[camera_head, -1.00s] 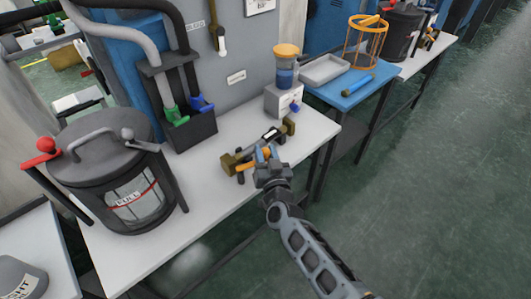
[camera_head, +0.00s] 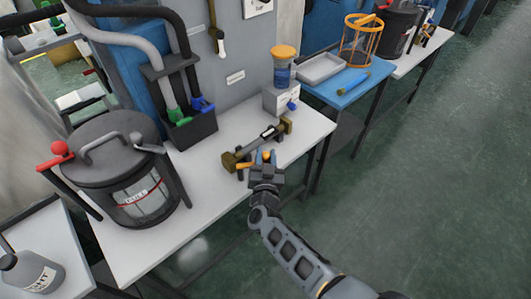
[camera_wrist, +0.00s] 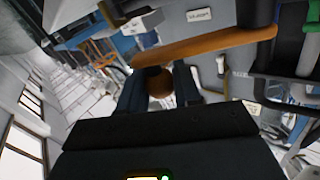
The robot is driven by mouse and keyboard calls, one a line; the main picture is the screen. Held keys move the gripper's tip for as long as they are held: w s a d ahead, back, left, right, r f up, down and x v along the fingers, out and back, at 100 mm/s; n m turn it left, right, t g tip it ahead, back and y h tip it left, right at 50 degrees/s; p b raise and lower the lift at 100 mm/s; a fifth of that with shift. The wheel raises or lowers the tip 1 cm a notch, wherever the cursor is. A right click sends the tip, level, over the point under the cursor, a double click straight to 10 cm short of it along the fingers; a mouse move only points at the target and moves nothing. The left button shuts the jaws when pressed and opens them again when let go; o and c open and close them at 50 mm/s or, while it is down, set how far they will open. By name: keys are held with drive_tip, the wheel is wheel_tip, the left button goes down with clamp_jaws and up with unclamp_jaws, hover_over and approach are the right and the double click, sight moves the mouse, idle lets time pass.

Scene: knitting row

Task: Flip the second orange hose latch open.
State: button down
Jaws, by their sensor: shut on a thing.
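A hose coupling (camera_head: 256,145) with brass-coloured ends lies on the white bench in the head view. An orange piece (camera_head: 246,165) shows at its near left side. My gripper (camera_head: 266,157) is at the coupling's near side, shut on an orange latch, whose rounded tip shows between the fingers. In the wrist view the rounded orange-brown end (camera_wrist: 160,84) sits between the fingertips (camera_wrist: 160,92). A long orange bar (camera_wrist: 205,45) crosses just beyond it. I cannot tell whether bar and rounded end are one latch. The fingers hide part of the coupling.
A dark lidded canister (camera_head: 115,170) with a red-knobbed lever stands left on the bench. A black hose holder (camera_head: 190,130) stands behind. A grey box with an orange-topped jar (camera_head: 283,80) is at the back right. The bench front right is clear.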

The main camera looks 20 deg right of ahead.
drive_tip(key=c, duration=0.8)
unclamp_jaws()
drive_tip(key=shift+p+v, duration=0.75)
drive_tip(key=shift+v, duration=3.25)
